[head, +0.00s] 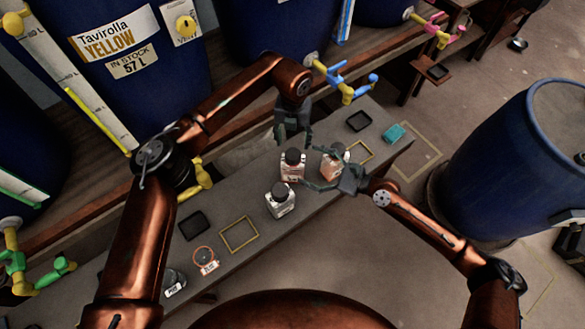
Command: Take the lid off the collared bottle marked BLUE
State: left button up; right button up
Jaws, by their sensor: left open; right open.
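One bottle with pinkish contents (291,173) has a black lid (292,156) and is upright. A clear or pale bottle (280,205) with a black lid stands nearer me. A third bottle with orange-pink contents (331,166) is partly hidden by my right gripper. My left gripper (293,139) is open, pointing down just above the black lid of the pinkish bottle. My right gripper (314,170) is open, reaching in from the right at bottle height; contact is unclear.
Another bottle (174,283) stands lower left. Large blue vats with coloured taps (346,84) line the back. A blue barrel (515,165) stands right.

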aim_at(298, 165)
jog(key=f, duration=0.2)
jog(key=shift+a+f, duration=0.3)
jog(key=shift+f, duration=0.1)
jog(key=x, duration=0.7)
jog(key=shift+w+d+f, duration=0.1)
jog(key=shift+w+f, duration=0.05)
jog(key=shift+w, duration=0.15)
jog(key=shift+s, duration=0.25)
jog(key=c, duration=1.3)
jog(key=shift+f, duration=0.1)
jog(key=c, duration=0.6)
jog(key=o, duration=1.5)
jog(key=shift+w, duration=0.1)
jog(key=shift+c, duration=0.2)
jog(key=shift+o, duration=1.4)
